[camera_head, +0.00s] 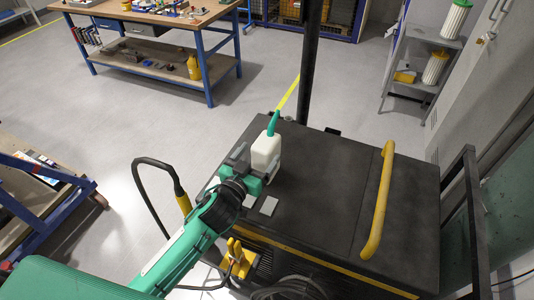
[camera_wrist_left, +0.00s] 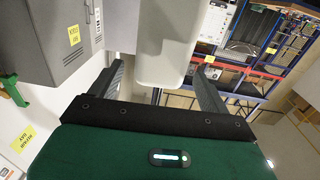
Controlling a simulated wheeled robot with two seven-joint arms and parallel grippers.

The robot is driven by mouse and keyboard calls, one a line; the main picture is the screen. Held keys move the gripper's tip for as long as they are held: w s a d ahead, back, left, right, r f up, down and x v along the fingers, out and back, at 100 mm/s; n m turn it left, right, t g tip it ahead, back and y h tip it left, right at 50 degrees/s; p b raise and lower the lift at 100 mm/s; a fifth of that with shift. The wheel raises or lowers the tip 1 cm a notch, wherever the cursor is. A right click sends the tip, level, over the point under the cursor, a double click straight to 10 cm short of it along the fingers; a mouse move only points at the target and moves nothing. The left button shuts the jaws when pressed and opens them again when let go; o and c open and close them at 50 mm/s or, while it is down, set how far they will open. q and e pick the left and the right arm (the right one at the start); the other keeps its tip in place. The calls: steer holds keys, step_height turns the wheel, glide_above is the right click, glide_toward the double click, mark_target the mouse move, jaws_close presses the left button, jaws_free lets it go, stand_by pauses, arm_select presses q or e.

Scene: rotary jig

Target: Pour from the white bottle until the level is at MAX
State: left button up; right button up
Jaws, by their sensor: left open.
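The white bottle (camera_head: 266,150) with a green spout stands upright on the black top of a machine (camera_head: 325,205), near its far left corner. My left gripper (camera_head: 257,164) reaches it from the near left side. In the left wrist view the pale body of the bottle (camera_wrist_left: 168,45) shows between the two dark fingers (camera_wrist_left: 160,88), which are apart with gaps beside it. The gripper is open. My right gripper is not in view. I cannot make out a MAX mark or a liquid level.
A yellow handle bar (camera_head: 380,200) runs across the right of the machine top. A small grey plate (camera_head: 268,206) lies near the gripper. A black post (camera_head: 310,65) stands behind. A black hose with a yellow grip (camera_head: 181,196) is at the left. A workbench (camera_head: 150,45) stands far back.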

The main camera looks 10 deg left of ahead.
mark_target(269, 138)
arm_select(q)
steer(key=shift+w, duration=0.2)
steer(key=shift+w+d+r+p, duration=0.1)
steer(key=shift+w+r+p, duration=0.1)
steer(key=shift+p, duration=0.1)
steer(key=x, duration=0.1)
steer(key=p+x, duration=0.2)
steer(key=x, duration=0.1)
steer(key=shift+r, duration=0.25)
steer(key=shift+w+d+f, duration=0.1)
steer(key=shift+w, duration=0.2)
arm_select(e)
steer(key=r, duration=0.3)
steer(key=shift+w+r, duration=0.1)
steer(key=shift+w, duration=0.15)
arm_select(q)
steer(key=c, duration=0.3)
jaws_close()
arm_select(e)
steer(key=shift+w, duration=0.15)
